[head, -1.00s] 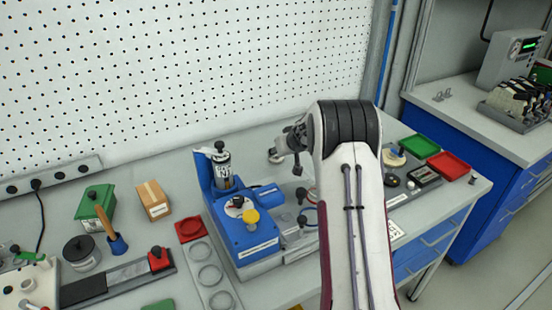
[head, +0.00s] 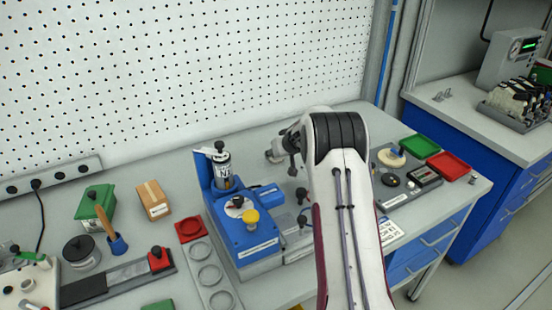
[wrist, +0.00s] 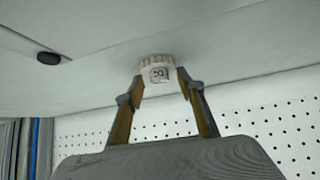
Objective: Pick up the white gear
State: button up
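In the wrist view, the white gear (wrist: 156,62) is a small toothed piece with a marked face toward the camera. It sits between the fingertips of my gripper (wrist: 159,77), which are close in on both sides and look shut on it. The pale table surface lies behind it, and I cannot tell whether the gear touches that surface.
A blue fixture (head: 248,241) stands on the bench just left of my arm. Green (head: 419,146) and red (head: 449,166) trays lie at the right. A white pegboard (head: 180,70) closes the back.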

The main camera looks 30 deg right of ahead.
jog(key=shift+c, duration=0.3)
jog(key=c, duration=0.6)
jog(key=shift+c, duration=0.2)
grip_shut()
jog(key=shift+r, duration=0.15)
notch_tip(320, 180, up, 10)
dwell(0.7)
